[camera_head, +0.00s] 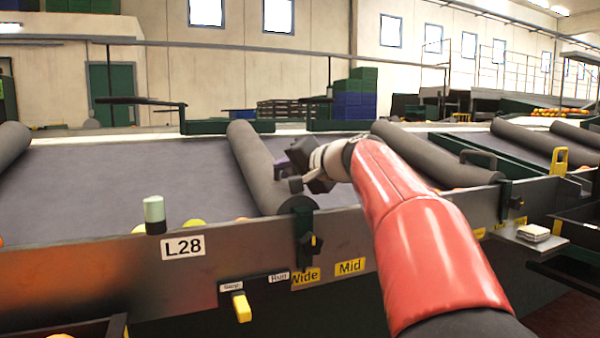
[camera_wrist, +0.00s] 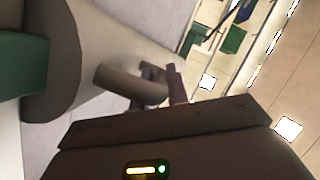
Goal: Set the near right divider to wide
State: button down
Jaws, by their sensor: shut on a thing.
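The grey padded divider (camera_head: 257,165) in the middle of the head view lies across the dark belt. Its near end sits in a dark green bracket (camera_head: 305,225) on the metal rail, with a black and yellow knob (camera_head: 312,244) above the yellow Wide label (camera_head: 305,276). The yellow Mid label (camera_head: 350,267) is just right of it. My gripper (camera_head: 287,176) is at this divider's near part, shut on its grey handle. In the wrist view the handle (camera_wrist: 118,79) curves out from the divider (camera_wrist: 100,40), with my gripper's purple fingers (camera_wrist: 162,82) at it. The exact finger contact is partly hidden.
Another grey divider (camera_head: 425,152) with a handle lies to the right, partly behind my red arm. A pale green-capped post (camera_head: 154,213) and an L28 sign (camera_head: 183,247) are on the rail at left. The yellow Stop/Run lever (camera_head: 241,307) sits below.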

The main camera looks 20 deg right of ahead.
jog(key=shift+a, duration=0.25)
jog(key=c, duration=1.4)
grip_release()
jog(key=shift+a, duration=0.1)
jog(key=shift+o, duration=0.2)
jog(key=shift+s, duration=0.1)
jog(key=v, duration=0.7)
jog(key=shift+s+d, duration=0.2)
jog(key=shift+s, duration=0.1)
